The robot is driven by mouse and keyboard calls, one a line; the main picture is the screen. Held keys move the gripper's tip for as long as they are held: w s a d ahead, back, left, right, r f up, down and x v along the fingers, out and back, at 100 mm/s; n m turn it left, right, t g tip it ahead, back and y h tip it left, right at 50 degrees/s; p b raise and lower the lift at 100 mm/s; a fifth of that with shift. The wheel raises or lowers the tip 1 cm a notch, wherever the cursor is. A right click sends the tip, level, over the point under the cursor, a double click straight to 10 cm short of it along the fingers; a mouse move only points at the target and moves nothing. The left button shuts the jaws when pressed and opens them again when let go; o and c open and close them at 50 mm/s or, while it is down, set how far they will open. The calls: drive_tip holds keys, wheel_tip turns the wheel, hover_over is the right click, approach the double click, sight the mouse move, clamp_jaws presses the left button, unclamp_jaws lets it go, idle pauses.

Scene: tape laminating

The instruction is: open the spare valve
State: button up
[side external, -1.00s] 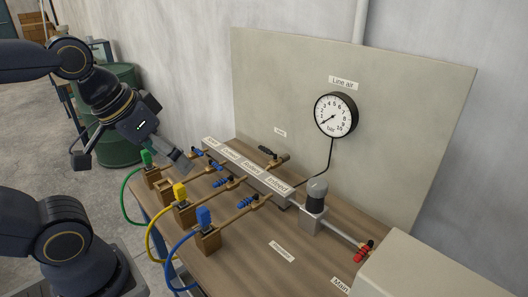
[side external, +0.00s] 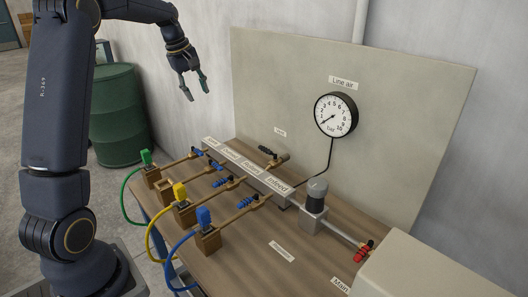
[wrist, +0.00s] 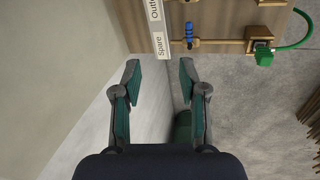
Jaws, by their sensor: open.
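The spare valve is a small brass valve with a blue handle (wrist: 189,35) on the branch beside the "Spare" label (wrist: 158,44). In the wrist view the handle looks crosswise to its pipe. In the side view this blue handle (side external: 197,151) is at the far end of the manifold (side external: 250,172), on the branch ending at the green plug (side external: 146,157). My gripper (side external: 195,93) is open and empty, high above and beyond that end. In the wrist view my fingers (wrist: 160,68) are spread apart, with the valve ahead of them and slightly right.
Other branches carry blue handles, a yellow plug (side external: 181,194) and a blue plug (side external: 204,218). A black-handled valve (side external: 270,151) stands behind the manifold. The upright panel (side external: 420,110) holds a gauge (side external: 335,114) with its needle low. A green drum (side external: 120,115) stands beyond the bench.

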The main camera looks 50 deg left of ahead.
drive_tip(key=n+g, duration=0.1)
approach(198, 150)
drive_tip(key=x, duration=0.8)
drive_tip(key=shift+f, duration=0.3)
clamp_jaws()
